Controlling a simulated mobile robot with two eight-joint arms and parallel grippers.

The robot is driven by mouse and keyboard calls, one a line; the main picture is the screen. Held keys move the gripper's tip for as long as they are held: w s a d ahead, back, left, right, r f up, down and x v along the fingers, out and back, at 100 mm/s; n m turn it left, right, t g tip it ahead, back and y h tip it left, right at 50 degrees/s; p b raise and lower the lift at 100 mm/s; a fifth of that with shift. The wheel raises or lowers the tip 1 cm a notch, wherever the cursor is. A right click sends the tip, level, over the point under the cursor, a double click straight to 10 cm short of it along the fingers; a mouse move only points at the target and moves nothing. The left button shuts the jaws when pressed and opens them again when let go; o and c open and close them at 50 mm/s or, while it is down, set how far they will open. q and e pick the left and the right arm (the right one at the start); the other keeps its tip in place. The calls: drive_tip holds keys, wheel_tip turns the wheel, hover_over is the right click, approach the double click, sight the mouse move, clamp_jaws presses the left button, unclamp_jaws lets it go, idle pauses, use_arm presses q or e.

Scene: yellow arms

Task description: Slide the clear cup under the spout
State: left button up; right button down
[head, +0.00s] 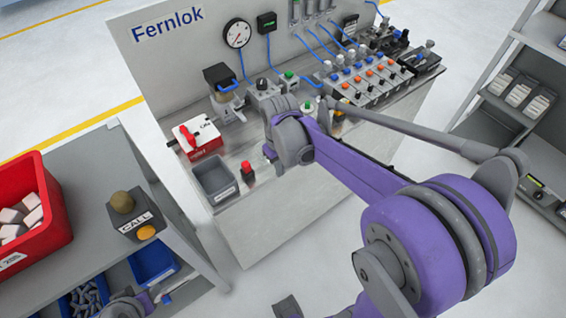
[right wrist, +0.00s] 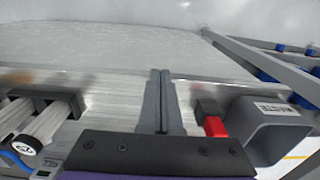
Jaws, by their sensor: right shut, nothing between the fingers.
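In the head view a dispenser with a black head (head: 218,75) and a blue lever stands at the back left of the steel bench. A pale, greyish shape (head: 227,108) shows below the head; I cannot tell whether it is the clear cup or the dispenser's body. The spout is too small to make out. My right arm reaches over the bench, and its gripper is mostly hidden behind the wrist in the head view.
The bin also shows in the right wrist view (right wrist: 275,130). A valve row (head: 365,78) stands right. A side table holds a red crate (head: 48,232).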

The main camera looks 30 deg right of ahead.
drive_tip(key=w, duration=0.2)
drive_tip(key=shift+w+a+r, duration=0.1)
drive_tip(key=shift+w, duration=0.3)
drive_tip(key=w, duration=0.7)
drive_tip(key=w+a, duration=0.1)
drive_tip(key=w, duration=0.2)
drive_tip(key=shift+w, duration=0.2)
